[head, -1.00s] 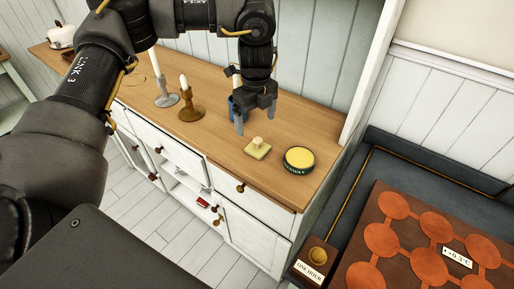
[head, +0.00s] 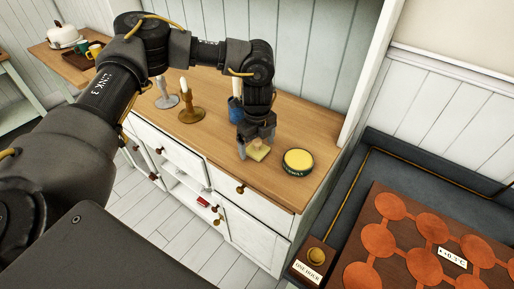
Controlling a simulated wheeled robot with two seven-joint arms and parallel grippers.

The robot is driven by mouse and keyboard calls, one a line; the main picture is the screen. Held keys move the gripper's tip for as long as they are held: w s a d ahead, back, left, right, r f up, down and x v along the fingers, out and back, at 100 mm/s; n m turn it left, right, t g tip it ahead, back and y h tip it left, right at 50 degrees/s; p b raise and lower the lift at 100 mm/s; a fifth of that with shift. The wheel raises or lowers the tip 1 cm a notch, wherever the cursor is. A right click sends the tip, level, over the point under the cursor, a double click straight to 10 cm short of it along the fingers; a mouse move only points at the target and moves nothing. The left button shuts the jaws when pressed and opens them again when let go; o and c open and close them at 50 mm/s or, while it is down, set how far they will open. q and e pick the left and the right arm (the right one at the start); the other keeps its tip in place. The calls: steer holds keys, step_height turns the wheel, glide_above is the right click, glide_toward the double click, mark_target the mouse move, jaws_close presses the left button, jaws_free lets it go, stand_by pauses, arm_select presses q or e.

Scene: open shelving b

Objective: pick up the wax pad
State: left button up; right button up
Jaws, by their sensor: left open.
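The wax pad (head: 259,154) is a small pale yellow square with a knob on top. It lies on the wooden counter top (head: 222,152), to the left of a round dark tin (head: 298,161) with yellow wax. My left gripper (head: 256,150) is open, pointing down right over the pad. Its fingers hide the pad's knob and part of its upper side. I cannot tell whether the fingers touch the pad. My right gripper does not show.
Brass (head: 191,112) and grey (head: 166,98) candlesticks stand to the left. A low bench with a copper-disc board (head: 413,245) is at the right.

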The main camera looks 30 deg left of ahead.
arm_select(q)
steer(key=c, duration=1.1)
steer(key=shift+r, duration=0.1)
